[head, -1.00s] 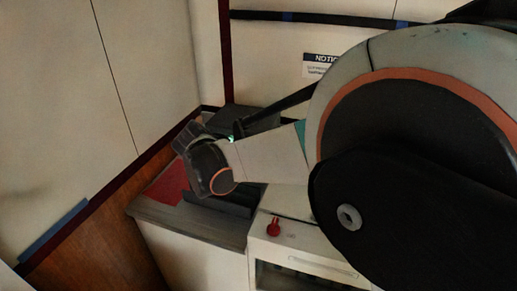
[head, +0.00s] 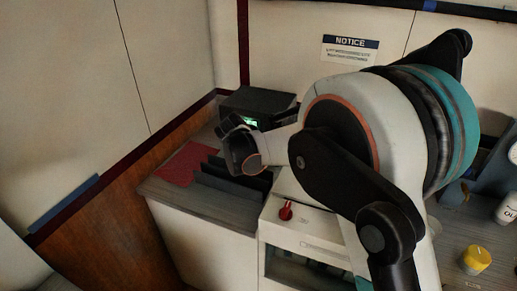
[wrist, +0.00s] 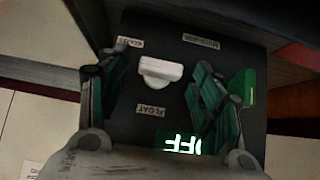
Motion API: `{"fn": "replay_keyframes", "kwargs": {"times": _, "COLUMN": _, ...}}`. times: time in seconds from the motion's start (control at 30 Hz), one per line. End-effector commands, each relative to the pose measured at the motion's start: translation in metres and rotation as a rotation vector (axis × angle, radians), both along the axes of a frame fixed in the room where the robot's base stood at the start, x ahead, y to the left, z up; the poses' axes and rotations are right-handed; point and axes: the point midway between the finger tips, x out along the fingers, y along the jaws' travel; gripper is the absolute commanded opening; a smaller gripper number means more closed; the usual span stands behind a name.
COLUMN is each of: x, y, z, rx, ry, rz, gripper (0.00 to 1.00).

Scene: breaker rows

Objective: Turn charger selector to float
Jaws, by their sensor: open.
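The charger is a dark box (head: 262,102) with a lit green display, standing in the back corner of the counter in the head view. In the wrist view its dark face (wrist: 190,75) carries a white selector knob (wrist: 160,70). Upside-down labels surround it, with FLOAT (wrist: 150,109) on the picture's lower side. The lit display (wrist: 183,145) reads OFF, upside down. My gripper (wrist: 157,72) is open, with one finger on each side of the knob and a visible gap to both. In the head view my gripper (head: 232,128) is in front of the charger and partly hides it.
A red mat (head: 187,165) and a dark slotted holder (head: 228,181) lie on the counter near my wrist. A red knob (head: 286,211) sits on the white cabinet. A yellow object (head: 475,260) stands at the right. Walls close off the back and left.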

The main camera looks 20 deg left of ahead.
Motion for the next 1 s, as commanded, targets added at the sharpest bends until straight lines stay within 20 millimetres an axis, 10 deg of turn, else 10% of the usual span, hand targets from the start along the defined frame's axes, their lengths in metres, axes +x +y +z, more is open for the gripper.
{"fn": "replay_keyframes", "kwargs": {"times": 0.2, "x": 0.0001, "y": 0.0001, "z": 0.0001, "rx": 0.0, "ry": 0.0, "rz": 0.0, "gripper": 0.6}}
{"fn": "replay_keyframes", "kwargs": {"times": 0.4, "x": 0.0, "y": 0.0002, "z": 0.0001, "rx": 0.0, "ry": 0.0, "rz": 0.0, "gripper": 0.16}}
{"fn": "replay_keyframes", "kwargs": {"times": 1.0, "x": 0.0003, "y": 0.0056, "z": 0.0, "rx": -0.153, "ry": 0.012, "rz": 0.001, "gripper": 0.16}}
